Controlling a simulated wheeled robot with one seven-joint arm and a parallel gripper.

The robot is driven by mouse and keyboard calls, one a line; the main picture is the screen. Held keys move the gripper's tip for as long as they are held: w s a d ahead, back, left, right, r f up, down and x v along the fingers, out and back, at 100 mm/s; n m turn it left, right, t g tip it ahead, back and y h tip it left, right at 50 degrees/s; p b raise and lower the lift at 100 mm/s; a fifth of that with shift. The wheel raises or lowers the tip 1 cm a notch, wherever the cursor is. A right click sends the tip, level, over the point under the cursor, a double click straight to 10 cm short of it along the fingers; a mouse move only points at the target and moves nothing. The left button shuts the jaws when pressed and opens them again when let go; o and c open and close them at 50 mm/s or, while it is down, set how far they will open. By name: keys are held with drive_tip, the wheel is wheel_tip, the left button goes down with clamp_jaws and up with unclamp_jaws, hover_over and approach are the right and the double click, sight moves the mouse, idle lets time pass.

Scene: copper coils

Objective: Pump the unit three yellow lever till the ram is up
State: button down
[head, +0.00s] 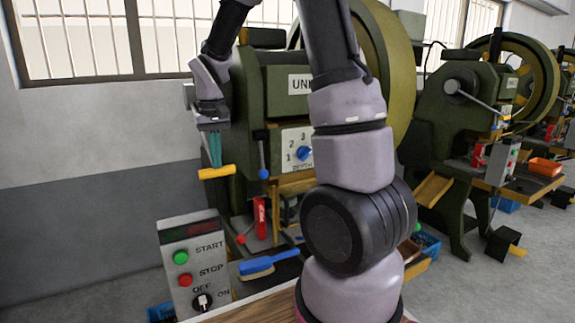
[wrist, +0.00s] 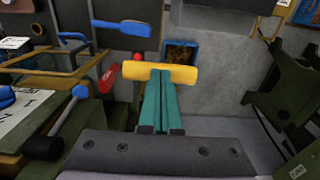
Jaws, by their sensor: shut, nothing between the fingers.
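The yellow lever (head: 217,172) is a short crosswise bar at the left side of the green press (head: 262,85), whose label reads "UNI" before my arm hides the rest. In the wrist view the yellow bar (wrist: 160,72) lies across the ends of my teal fingers. My gripper (head: 215,160) points down with its fingers together, its tips at or just above the bar; I cannot tell whether they touch it. The fingers also show in the wrist view (wrist: 161,90). The ram cannot be made out behind my arm.
A grey control box (head: 196,262) with green and red buttons stands in front. A blue brush (head: 268,262) lies beside it. The press carries a blue-knobbed lever (head: 263,160) and a depth dial (head: 303,153). Another green press (head: 455,120) stands right. Bare wall and floor lie left.

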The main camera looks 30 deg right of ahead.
sight(216, 172)
drive_tip(key=f, duration=0.1)
drive_tip(key=w+f, duration=0.1)
drive_tip(key=f, duration=0.2)
drive_tip(key=shift+w+f, duration=0.25)
drive_tip(key=shift+f, duration=0.1)
drive_tip(key=shift+w, duration=0.15)
drive_tip(key=shift+w+f, duration=0.9)
drive_tip(key=shift+f, duration=0.2)
drive_tip(key=shift+w+f, duration=0.85)
drive_tip(key=shift+f, duration=0.25)
